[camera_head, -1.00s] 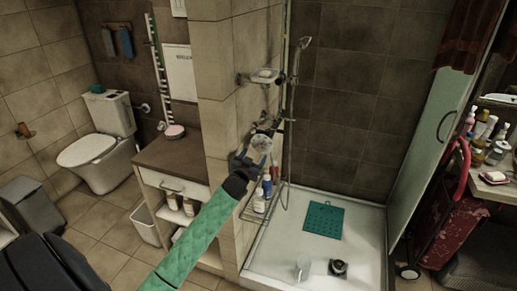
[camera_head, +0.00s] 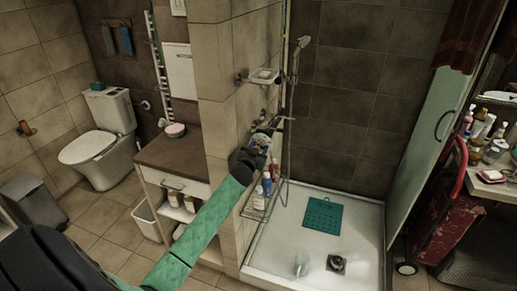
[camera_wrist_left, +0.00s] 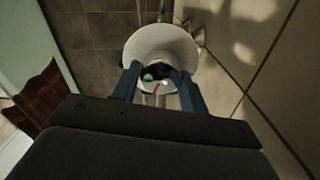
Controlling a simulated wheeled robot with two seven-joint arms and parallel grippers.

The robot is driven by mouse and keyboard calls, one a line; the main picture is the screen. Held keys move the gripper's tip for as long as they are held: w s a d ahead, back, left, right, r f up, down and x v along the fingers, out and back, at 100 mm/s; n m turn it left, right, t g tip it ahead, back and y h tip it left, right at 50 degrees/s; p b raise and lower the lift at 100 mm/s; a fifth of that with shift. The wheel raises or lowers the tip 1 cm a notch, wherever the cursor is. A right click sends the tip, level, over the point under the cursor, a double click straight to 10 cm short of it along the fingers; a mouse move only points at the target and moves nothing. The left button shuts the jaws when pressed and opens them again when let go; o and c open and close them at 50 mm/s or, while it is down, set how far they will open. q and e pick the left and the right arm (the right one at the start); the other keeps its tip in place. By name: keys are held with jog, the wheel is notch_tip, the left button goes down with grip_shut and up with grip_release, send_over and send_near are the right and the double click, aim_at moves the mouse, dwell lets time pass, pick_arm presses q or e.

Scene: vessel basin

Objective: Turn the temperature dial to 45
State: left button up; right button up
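The temperature dial appears to be the pale round fitting (camera_wrist_left: 160,42) in the left wrist view, on the tiled shower wall. A small red line and a greenish spot show in front of its lower part; I cannot read any number. My left gripper (camera_head: 262,142) is at the shower fittings in the head view. In the left wrist view its two blue fingers (camera_wrist_left: 158,72) stand apart, in front of the round fitting and overlapping its lower edge. Whether they touch it I cannot tell. In the head view the gripper mostly hides the dial. My right gripper is not in view.
A wire rack with bottles (camera_head: 266,186) is just below. The shower tray (camera_head: 285,235) holds a green mat (camera_head: 324,216) and a glass (camera_head: 301,265).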

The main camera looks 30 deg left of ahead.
pick_arm(q)
jog(key=c, duration=0.4)
jog(key=m+b, duration=0.2)
jog(key=m, duration=0.7)
jog(key=shift+d+f, duration=0.1)
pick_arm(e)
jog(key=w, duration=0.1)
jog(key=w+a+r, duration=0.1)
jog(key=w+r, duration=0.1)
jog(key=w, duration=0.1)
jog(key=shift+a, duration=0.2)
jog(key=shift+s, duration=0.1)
pick_arm(q)
jog(key=o, duration=0.7)
jog(key=shift+c, duration=0.2)
jog(key=o, duration=0.3)
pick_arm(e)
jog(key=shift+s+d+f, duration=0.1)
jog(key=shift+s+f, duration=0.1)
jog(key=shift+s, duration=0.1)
